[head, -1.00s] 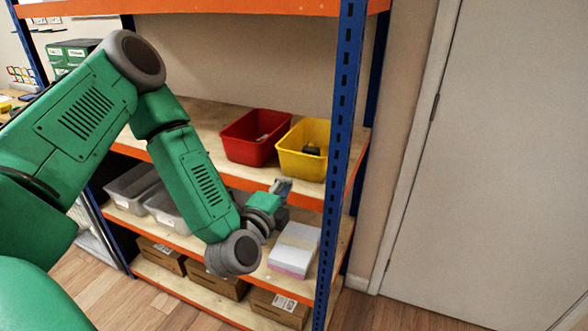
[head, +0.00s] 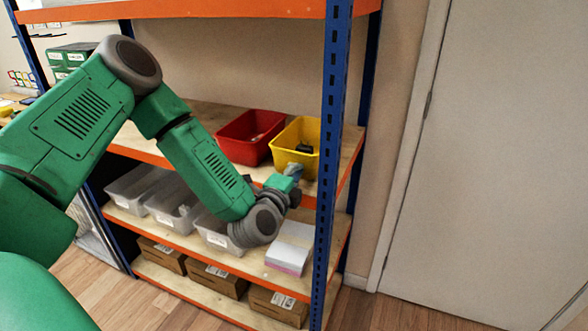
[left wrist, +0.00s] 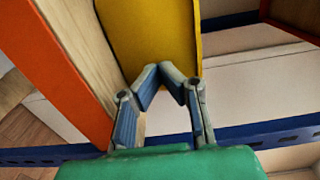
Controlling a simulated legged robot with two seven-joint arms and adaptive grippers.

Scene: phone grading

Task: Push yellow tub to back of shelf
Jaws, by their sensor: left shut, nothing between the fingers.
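The yellow tub (head: 304,130) stands upright on the middle shelf board, close behind the right front post, with a dark item inside. My left gripper (head: 293,172) is at the front of the tub, at about the height of its lower front wall. In the left wrist view the tub's yellow wall (left wrist: 160,35) fills the upper middle. The shut, empty fingertips of my left gripper (left wrist: 167,72) point at that wall. They are at or very near it; I cannot tell whether they touch. My right gripper is not in view.
A red tub (head: 250,138) stands just left of the yellow one. The blue post (head: 332,110) rises right of my gripper. The orange shelf edge (head: 140,155) runs below it. Grey bins (head: 165,205) and a white stack (head: 290,248) sit on the shelf below.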

